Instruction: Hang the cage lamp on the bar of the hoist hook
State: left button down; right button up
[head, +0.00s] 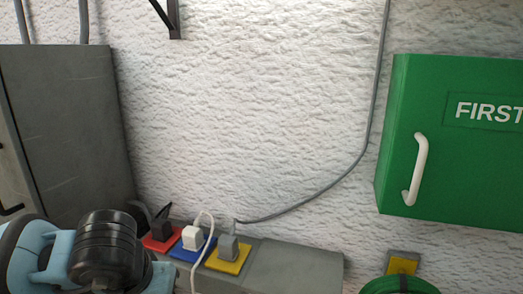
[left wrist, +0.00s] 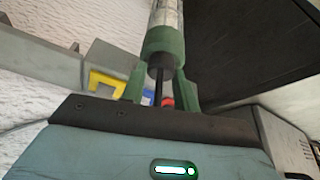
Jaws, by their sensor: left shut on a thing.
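The cage lamp (left wrist: 166,14) shows at the top middle of the left wrist view, with a pale caged upper part, a green collar and a dark lower end with a thin dark cord below. My left gripper (left wrist: 163,48) is shut on it, with a finger on either side of its lower part. The lamp's far end is cut off by the frame. In the head view, only my left arm shows at the bottom left; the lamp is not visible there. The hoist hook and its bar cannot be made out in either view. My right gripper is not in view.
A grey cabinet (head: 70,125) stands at the left. A green first-aid cabinet (head: 460,150) with a white handle hangs at the right. A grey ledge (head: 290,270) carries plugs on red, blue and yellow plates. A dark bracket (head: 172,20) juts in at the top. The wall between is clear except for a cable.

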pick_arm(q)
jog(key=shift+s+a+f, duration=0.15)
jog(key=shift+a+f, duration=0.35)
jog(key=shift+f, duration=0.05)
jog(key=shift+s+a+f, duration=0.15)
jog(key=shift+a+f, duration=0.3)
jog(key=shift+f, duration=0.05)
jog(key=shift+s+a+f, duration=0.1)
jog(key=shift+a+f, duration=0.3)
jog(key=shift+f, duration=0.15)
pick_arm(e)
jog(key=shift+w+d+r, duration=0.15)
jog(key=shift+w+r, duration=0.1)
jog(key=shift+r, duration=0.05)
